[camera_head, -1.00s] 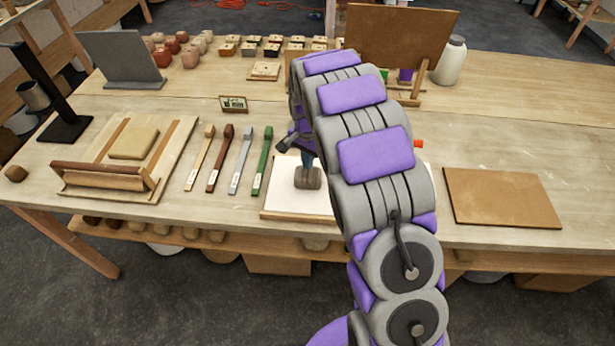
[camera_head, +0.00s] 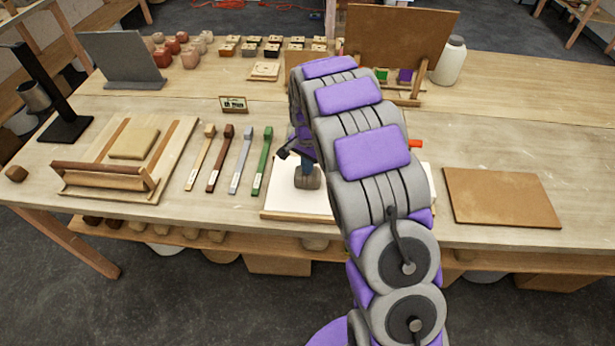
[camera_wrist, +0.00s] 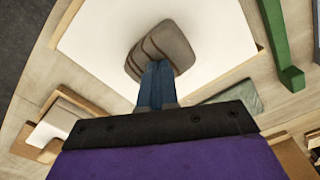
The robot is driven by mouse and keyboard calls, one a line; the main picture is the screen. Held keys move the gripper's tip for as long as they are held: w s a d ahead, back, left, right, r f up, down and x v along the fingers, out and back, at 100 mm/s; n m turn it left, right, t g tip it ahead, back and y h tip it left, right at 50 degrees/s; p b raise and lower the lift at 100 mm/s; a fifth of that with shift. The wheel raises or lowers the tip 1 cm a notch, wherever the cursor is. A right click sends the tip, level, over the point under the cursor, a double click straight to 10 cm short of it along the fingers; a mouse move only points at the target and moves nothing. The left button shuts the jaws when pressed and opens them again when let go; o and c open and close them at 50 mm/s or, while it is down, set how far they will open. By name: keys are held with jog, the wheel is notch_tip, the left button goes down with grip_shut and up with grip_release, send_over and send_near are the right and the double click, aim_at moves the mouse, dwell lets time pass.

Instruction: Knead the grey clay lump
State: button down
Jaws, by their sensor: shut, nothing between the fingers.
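The grey clay lump (camera_head: 307,182) sits on a white board (camera_head: 283,200) near the front edge of the table. In the wrist view the lump (camera_wrist: 163,38) shows several rounded ridges with grooves between them. My gripper (camera_head: 307,168) points down at the lump. In the wrist view its blue fingers (camera_wrist: 158,68) are closed together with nothing between them, and their tips overlap the near side of the lump, seemingly pressing on it. My arm hides the right part of the board in the head view.
Left of the board lie several tools, the green one (camera_head: 262,163) nearest. A wooden roller tray (camera_head: 182,135) with a tan slab stands further left. A brown board (camera_head: 500,197) lies right. Behind stand a small sign (camera_head: 233,104) and an upright brown panel (camera_head: 400,40).

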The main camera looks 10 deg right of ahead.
jog(key=shift+s+f, duration=0.1)
jog(key=shift+r, duration=0.4)
jog(key=shift+r+p, duration=0.45)
jog(key=shift+r, duration=0.25)
jog(key=shift+f, duration=1.15)
jog(key=shift+r+p, duration=0.45)
jog(key=shift+r, duration=0.65)
jog(key=shift+f, duration=1.15)
